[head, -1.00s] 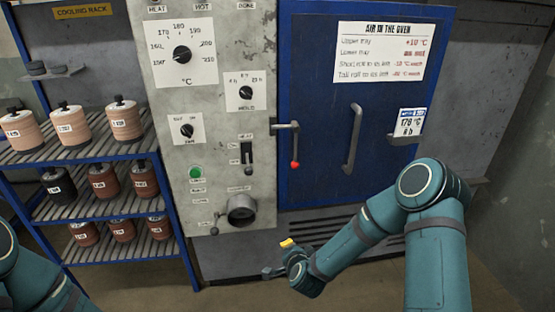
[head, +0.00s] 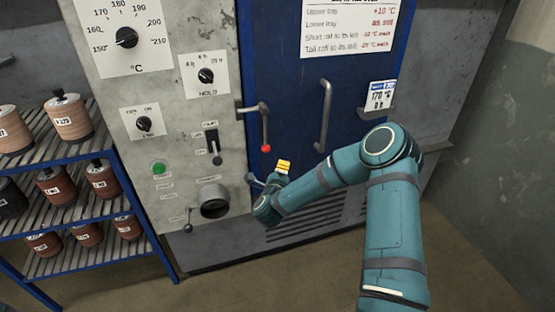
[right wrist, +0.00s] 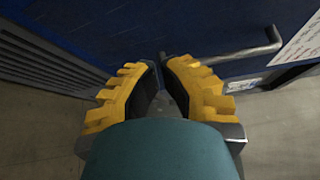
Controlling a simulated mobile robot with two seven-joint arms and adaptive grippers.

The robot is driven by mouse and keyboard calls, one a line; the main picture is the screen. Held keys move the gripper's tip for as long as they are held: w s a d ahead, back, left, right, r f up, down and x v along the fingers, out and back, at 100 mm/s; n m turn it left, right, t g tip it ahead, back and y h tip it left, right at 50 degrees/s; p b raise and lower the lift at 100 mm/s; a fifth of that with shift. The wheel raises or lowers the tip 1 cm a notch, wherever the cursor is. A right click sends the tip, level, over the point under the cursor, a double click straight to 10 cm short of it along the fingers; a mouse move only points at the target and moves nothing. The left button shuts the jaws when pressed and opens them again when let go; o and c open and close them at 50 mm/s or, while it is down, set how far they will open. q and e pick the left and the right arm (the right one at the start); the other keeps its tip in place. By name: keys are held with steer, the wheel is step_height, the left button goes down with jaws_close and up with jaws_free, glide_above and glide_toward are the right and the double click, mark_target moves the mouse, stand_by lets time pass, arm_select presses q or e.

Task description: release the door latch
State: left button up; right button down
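The door latch (head: 262,124) is a grey lever with a red knob at its lower end, at the left edge of the blue oven door (head: 355,75). The lever hangs down against the door, which looks closed. My right gripper (head: 284,165) has yellow fingers and is just below and right of the red knob, apart from it. In the right wrist view, its two fingers stand apart with an empty gap (right wrist: 162,80) between them. I cannot make out the latch in that view. My left gripper is out of view.
A vertical door handle (head: 324,115) stands right of the latch, and a card holder (head: 379,112) is farther right. The control panel (head: 165,105) with knobs and a switch is left of it. A blue rack (head: 75,152) holds several rolls.

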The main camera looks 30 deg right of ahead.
steer(key=w+d+b, duration=0.1)
steer(key=w+d, duration=0.2)
steer(key=w, duration=0.5)
steer(key=shift+w, duration=0.3)
steer(key=shift+f, duration=0.1)
steer(key=shift+a, duration=0.15)
